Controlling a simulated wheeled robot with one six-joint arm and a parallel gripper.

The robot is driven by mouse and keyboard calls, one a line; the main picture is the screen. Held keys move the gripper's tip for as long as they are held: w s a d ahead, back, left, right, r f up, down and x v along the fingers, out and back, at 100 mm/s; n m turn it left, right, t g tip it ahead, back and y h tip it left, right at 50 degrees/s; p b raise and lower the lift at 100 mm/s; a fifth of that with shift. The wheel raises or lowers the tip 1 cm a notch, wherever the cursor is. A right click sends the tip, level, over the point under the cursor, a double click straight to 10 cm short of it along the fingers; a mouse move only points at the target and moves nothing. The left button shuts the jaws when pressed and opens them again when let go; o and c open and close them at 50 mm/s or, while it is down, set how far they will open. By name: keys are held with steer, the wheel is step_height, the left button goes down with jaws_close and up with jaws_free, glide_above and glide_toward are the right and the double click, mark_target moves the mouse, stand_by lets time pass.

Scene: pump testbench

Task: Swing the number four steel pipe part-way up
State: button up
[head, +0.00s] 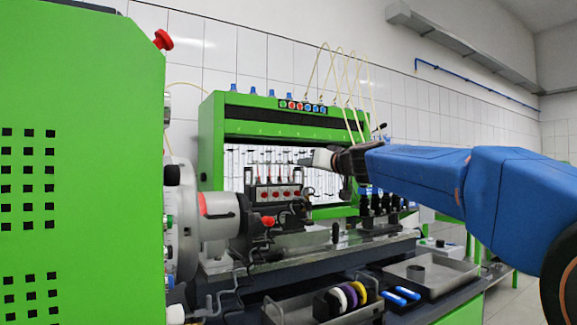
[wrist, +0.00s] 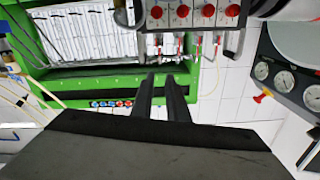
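Bent steel pipes (head: 237,286) show at the lower left in the head view, in front of the bench. I cannot tell which of them, if any, is number four. My gripper (head: 308,159) is in front of the green test frame (head: 210,140), right of the row of red-topped parts. In the wrist view, my two dark fingers (wrist: 160,82) stand apart with a narrow gap and nothing visible between them. Their tips lie over the green frame's edge, near small metal fittings (wrist: 166,47).
A large green cabinet (head: 80,170) blocks the left. A tray (head: 285,312) with coloured rings stands low in front; another tray (head: 440,277) is at right. Pale hoses (head: 330,60) arch above the frame. Gauges (wrist: 283,81) show at right in the wrist view.

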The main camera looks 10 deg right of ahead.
steer(key=x, duration=1.2)
steer(key=shift+f, duration=0.1)
jaws_close()
stand_by(1.0)
